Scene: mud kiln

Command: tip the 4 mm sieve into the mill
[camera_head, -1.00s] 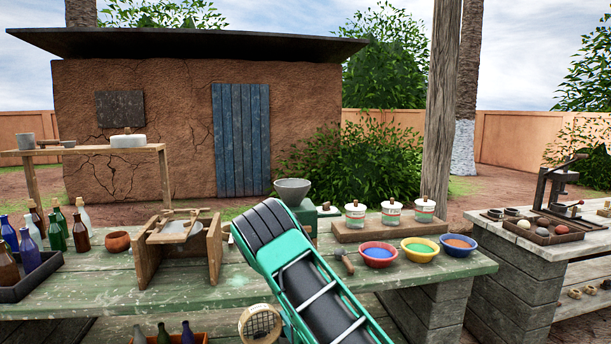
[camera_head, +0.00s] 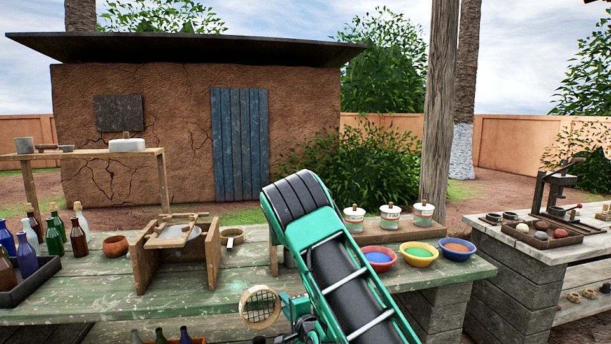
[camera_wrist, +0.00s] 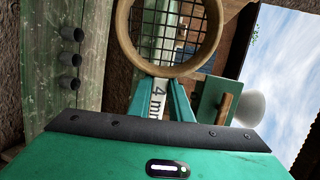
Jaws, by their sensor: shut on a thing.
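The 4 mm sieve (camera_head: 262,307) is a round wooden ring with dark mesh, in front of the bench edge in the head view. My gripper (camera_head: 285,304) is shut on its handle, which shows "4 mm" in the wrist view. There the sieve ring (camera_wrist: 128,35) stands beyond the fingers; its mesh is see-through and I see no material on it. In the head view the mesh face is turned steeply towards the camera. The mill (camera_wrist: 209,100), a green body with a wooden handle and pale funnel (camera_wrist: 251,107), is right of the sieve. My arm hides most of it in the head view.
Bottles (camera_head: 54,237) crowd the far left. Bench (camera_head: 100,300) surface is bare near the front left.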

